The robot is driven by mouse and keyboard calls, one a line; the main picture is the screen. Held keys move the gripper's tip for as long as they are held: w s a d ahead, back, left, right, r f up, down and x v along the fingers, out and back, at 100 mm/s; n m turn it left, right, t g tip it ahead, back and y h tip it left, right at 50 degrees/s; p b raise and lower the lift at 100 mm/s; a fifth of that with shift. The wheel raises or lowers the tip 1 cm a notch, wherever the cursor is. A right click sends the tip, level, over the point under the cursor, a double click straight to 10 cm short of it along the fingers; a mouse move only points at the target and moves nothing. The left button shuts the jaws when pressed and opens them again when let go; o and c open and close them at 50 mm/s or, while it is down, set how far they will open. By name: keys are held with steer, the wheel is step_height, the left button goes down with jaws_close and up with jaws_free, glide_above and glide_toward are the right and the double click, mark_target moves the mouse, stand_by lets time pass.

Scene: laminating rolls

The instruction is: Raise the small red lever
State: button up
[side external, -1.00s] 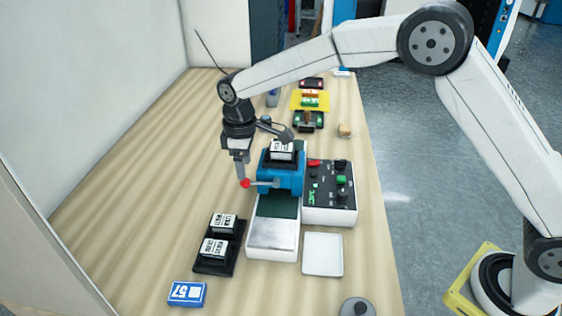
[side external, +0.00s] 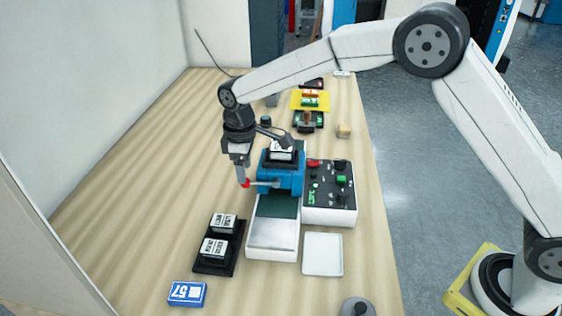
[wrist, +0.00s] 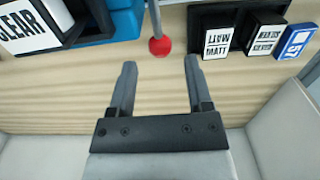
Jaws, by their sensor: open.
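The small red lever is a thin grey rod with a red ball knob (side external: 245,183) on its end. It sticks out to the left from the blue laminating machine (side external: 285,180). My gripper (side external: 241,180) points down at the knob in the side view, and the knob shows at its tips. In the wrist view my gripper (wrist: 160,75) is open and empty between its fingers. The red knob (wrist: 160,46) there lies just beyond the fingertips, about midway between them. Whether a finger touches it, I cannot tell.
A black holder (side external: 215,266) with labelled rolls stands front left, with a blue 57 box (side external: 187,293) before it. A control panel (side external: 330,192) and a white tray (side external: 322,254) are right of the machine. The table's left side is clear.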

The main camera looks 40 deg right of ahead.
mark_target(259, 183)
steer(key=shift+f, duration=0.25)
steer(key=shift+f, duration=0.7)
steer(key=shift+f, duration=0.35)
steer(key=shift+f, duration=0.7)
steer(key=shift+f, duration=0.2)
steer(key=c, duration=0.7)
